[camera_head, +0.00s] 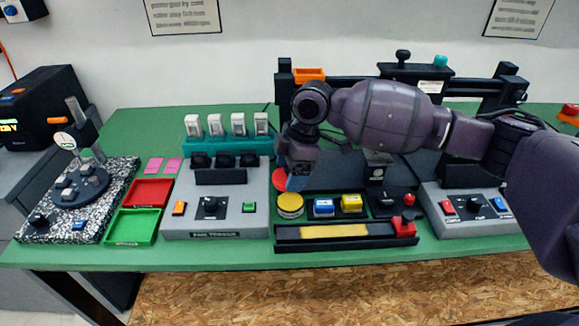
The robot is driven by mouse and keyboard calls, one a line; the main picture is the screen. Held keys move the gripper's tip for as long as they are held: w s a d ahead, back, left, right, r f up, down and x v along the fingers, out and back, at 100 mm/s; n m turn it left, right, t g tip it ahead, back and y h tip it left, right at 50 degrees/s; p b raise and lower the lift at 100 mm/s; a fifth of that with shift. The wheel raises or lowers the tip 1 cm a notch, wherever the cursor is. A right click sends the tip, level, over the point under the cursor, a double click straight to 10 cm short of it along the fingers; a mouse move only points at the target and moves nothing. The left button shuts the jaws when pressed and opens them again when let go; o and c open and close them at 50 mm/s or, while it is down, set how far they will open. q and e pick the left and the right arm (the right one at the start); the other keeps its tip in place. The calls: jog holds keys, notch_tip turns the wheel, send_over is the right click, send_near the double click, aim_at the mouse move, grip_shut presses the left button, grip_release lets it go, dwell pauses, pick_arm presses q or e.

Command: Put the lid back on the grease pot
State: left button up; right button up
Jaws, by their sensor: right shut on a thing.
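The grease pot (290,206) looks to be the round yellow pot with a pale label, upright at the left end of the black tray. Its top shows yellow, with no lid seen on it. My right gripper (297,180) reaches in from the right, points down and is shut just behind and above the pot. A round red piece, which looks like the lid (279,179), shows at the left of its fingertips, apart from the pot's top. The fingers hide part of it, so the exact grip is unclear. My left gripper is not in view.
Blue (323,208) and yellow (351,204) containers stand right of the pot. A grey control box (246,222) is close on its left. A black tray (318,243) with a yellow strip lies in front. A black printer frame (465,88) stands behind my arm.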

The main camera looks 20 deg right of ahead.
aim_at(287, 201)
jog(key=shift+d+f+b, duration=0.15)
jog(key=shift+f+b, duration=0.3)
jog(key=shift+f, duration=0.3)
notch_tip(287, 201, down, 2)
jog(key=shift+f+b, duration=0.1)
jog(key=shift+b, duration=0.6)
jog(key=shift+f, duration=0.3)
jog(key=shift+f+b, duration=0.3)
jog(key=shift+f, duration=0.6)
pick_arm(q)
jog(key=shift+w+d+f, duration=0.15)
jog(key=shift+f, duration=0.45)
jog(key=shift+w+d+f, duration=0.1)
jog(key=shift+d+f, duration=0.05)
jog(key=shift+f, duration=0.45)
pick_arm(e)
jog(key=shift+f, duration=0.15)
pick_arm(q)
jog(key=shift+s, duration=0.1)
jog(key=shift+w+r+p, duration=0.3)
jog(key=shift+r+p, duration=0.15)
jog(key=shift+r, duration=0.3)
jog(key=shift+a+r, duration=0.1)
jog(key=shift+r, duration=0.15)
